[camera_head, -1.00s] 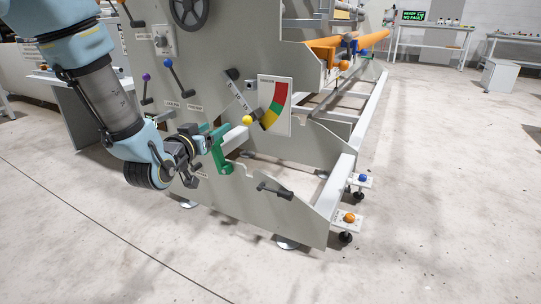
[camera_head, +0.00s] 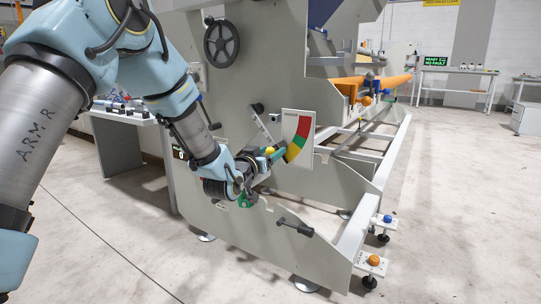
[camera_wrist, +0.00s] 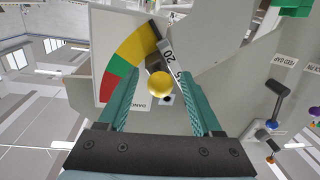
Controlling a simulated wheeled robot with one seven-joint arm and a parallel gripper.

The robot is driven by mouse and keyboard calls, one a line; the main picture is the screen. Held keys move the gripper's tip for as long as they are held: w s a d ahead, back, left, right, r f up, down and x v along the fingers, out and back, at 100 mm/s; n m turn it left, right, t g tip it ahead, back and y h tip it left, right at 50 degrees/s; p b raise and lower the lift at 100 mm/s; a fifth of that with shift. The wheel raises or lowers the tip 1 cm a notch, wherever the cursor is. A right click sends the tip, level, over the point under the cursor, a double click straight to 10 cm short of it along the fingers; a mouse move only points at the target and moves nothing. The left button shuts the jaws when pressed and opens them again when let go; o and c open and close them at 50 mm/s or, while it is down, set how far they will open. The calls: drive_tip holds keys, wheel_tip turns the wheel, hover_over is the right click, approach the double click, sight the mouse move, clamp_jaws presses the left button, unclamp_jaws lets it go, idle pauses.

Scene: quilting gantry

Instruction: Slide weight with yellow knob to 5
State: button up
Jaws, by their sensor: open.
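The yellow knob (camera_wrist: 160,83) sits between the two teal fingers of my open gripper (camera_wrist: 161,76) in the wrist view. It belongs to a weight on a pale bar (camera_wrist: 171,60) with the marks "20" and "5" in view; the knob hides part of the bar. I cannot tell whether the fingers touch the knob. In the head view the yellow knob (camera_head: 270,153) shows at my gripper (camera_head: 273,157), by the bar's lower end. The bar (camera_head: 263,125) slants down to the right from a dark pivot.
A gauge card (camera_head: 297,137) with red, yellow and green bands stands right beside the knob. A green part (camera_head: 246,200) lies under my wrist, and a dark handle (camera_head: 295,227) is lower on the grey side plate (camera_head: 262,245). Levers with coloured knobs (camera_wrist: 272,124) are at right in the wrist view.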

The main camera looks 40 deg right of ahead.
drive_tip(key=shift+d, duration=0.1)
drive_tip(key=shift+c, duration=0.3)
drive_tip(key=shift+w, duration=0.15)
clamp_jaws()
